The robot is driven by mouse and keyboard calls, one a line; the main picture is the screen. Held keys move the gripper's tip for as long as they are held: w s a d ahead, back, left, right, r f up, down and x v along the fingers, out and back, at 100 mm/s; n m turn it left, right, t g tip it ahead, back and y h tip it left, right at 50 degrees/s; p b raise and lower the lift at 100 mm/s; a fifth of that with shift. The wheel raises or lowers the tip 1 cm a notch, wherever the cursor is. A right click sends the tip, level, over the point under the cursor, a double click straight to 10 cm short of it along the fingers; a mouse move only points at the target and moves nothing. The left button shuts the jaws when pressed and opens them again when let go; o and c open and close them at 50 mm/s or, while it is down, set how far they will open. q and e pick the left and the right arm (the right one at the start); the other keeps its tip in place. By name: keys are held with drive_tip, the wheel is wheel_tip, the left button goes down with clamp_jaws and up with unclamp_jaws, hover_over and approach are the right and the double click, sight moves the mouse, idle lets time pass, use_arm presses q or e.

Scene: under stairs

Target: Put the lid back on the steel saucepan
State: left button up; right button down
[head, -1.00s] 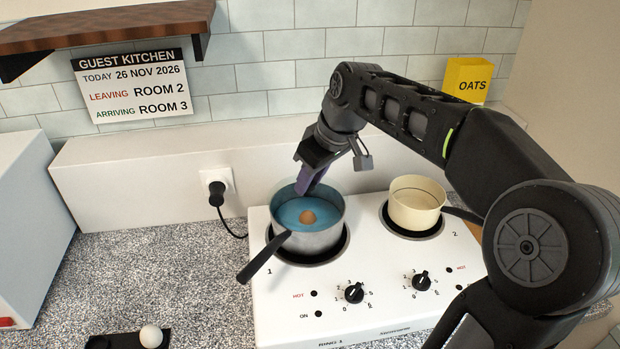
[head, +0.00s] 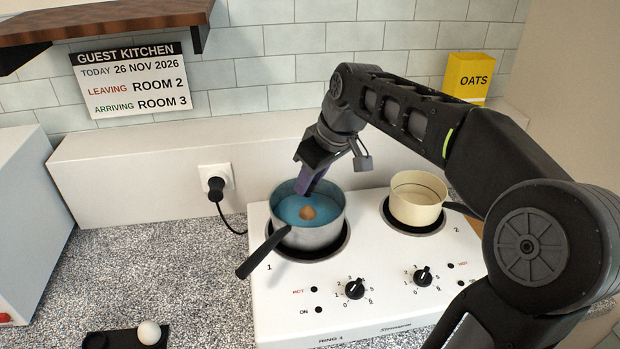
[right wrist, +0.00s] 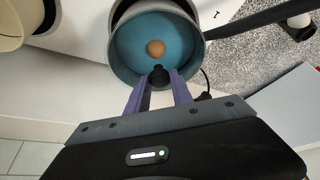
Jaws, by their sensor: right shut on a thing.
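The steel saucepan (head: 310,237) stands on the left ring, its black handle pointing to the front left. Inside its rim I see a blue round surface with a small brown round thing (head: 307,212) near the middle. My right gripper (head: 309,193) reaches down over the back part of the pan. In the right wrist view, the purple fingers of this gripper (right wrist: 159,84) are shut on a black knob (right wrist: 158,75), which I take for the lid's. The lid's disc cannot be made out clearly, nor whether it touches the rim. My left gripper is out of view.
A cream pan (head: 417,203) stands on the right ring of the white hob (head: 385,320). A plug in the wall socket (head: 215,183) trails a black cord behind the hob. A white ball-like thing (head: 149,332) lies on a black tray at front left. The left worktop is mostly clear.

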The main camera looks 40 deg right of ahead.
drive_tip(key=c, duration=1)
unclamp_jaws()
drive_tip(key=shift+c, duration=0.2)
drive_tip(key=shift+o, duration=0.4)
drive_tip(key=o, duration=0.4)
drive_tip(key=shift+r, duration=0.1)
drive_tip(key=shift+r+p, duration=2.35)
drive_tip(key=shift+r, duration=0.6)
